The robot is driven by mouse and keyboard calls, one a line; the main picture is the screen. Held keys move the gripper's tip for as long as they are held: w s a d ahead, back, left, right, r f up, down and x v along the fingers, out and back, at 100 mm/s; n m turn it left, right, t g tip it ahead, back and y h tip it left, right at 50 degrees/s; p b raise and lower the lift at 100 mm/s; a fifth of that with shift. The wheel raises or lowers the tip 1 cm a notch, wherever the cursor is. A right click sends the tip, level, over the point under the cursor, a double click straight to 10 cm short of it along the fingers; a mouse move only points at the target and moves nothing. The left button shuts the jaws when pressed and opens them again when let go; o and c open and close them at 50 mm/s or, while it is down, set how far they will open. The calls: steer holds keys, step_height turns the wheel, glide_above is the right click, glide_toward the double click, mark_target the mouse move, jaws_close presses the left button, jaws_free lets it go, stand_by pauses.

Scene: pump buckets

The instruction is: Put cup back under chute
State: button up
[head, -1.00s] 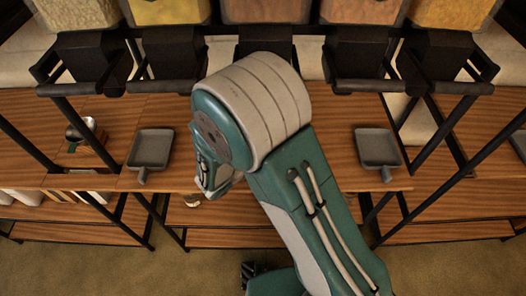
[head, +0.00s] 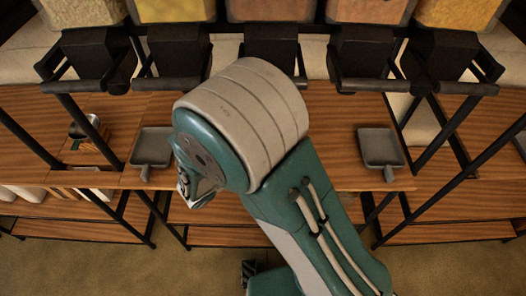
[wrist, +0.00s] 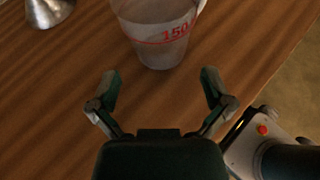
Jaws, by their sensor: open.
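In the head view my arm hides the cup and gripper fingers. Several dark chutes, such as the middle one (head: 270,48), hang under bins at the back.
A grey square scoop tray (head: 153,146) lies left of my arm and another (head: 381,148) lies right. Black frame posts rise at the table's front.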

steer(key=v, duration=0.6)
steer(key=shift+s+a, duration=0.1)
steer(key=shift+a, duration=0.05)
steer(key=shift+s+a+r, duration=0.1)
steer(key=shift+s+r, duration=0.15)
steer(key=shift+s, duration=0.05)
steer(key=s+d+r+m+g+y, duration=0.1)
steer(key=s+d+r+m+g, duration=0.1)
steer(key=d+r+m+g, duration=0.4)
steer(key=s+d+r+m+g+y, duration=0.1)
steer(key=d+r+m+y, duration=0.15)
steer(key=d+m, duration=0.6)
steer(key=s+d+r+m+t+y, duration=0.2)
steer(key=s+d+r+m+y, duration=0.3)
steer(key=r+m, duration=0.4)
steer(key=s+d+m, duration=0.1)
steer(key=s+m, duration=0.1)
steer(key=m, duration=0.1)
steer(key=shift+s+d+t+y, duration=0.2)
steer(key=shift+s+t+y, duration=0.15)
steer(key=shift+t, duration=0.05)
steer(key=shift+r+m, duration=0.15)
steer(key=shift+m, duration=0.1)
